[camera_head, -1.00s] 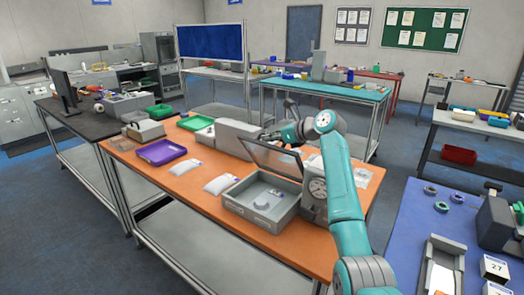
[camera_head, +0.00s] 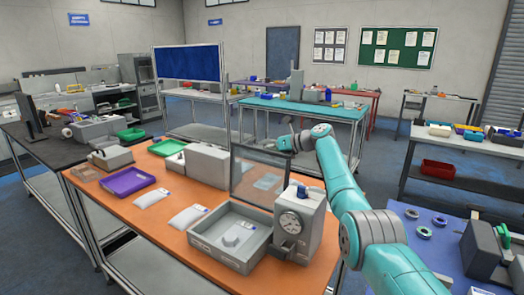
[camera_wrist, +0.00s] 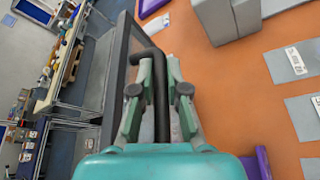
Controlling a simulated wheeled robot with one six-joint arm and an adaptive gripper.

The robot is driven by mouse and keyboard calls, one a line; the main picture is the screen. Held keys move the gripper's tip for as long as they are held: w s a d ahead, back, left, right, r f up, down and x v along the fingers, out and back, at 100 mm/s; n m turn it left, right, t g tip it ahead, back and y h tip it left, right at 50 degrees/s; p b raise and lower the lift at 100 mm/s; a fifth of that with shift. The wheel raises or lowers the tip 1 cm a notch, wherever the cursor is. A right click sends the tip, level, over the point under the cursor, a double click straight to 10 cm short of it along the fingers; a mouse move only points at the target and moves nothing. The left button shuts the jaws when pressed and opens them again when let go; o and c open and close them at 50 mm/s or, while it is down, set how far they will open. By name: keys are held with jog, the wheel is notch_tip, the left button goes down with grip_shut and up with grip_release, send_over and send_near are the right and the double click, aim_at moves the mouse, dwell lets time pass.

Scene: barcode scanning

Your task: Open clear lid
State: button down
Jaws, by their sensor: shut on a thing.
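The clear lid (camera_head: 243,178) is a see-through panel in a dark frame. It stands roughly upright behind the open grey box (camera_head: 214,254) on the orange table. A small whitish item (camera_head: 236,238) lies in the box. My gripper (camera_head: 287,143) is at the lid's upper right edge, seen small and partly hidden by my arm. In the wrist view my gripper (camera_wrist: 163,75) has its two green fingers closed around the dark bent handle (camera_wrist: 146,53) of the lid. The lid's frame (camera_wrist: 114,75) shows nearly edge-on there.
A grey unit with a round dial (camera_head: 291,222) stands right beside the box. White packets (camera_head: 187,217) and a purple tray (camera_head: 128,181) lie to the left. A grey block (camera_head: 206,166) stands behind them. The blue table (camera_head: 425,235) is at the right.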

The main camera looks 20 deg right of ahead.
jog(key=shift+w+d+f, duration=0.1)
jog(key=shift+f, duration=0.05)
jog(key=shift+d, duration=0.1)
jog(key=c, duration=1.4)
grip_release()
jog(key=shift+w+f, duration=0.1)
jog(key=shift+c, duration=0.2)
jog(key=v, duration=1.2)
jog(key=shift+d, duration=0.1)
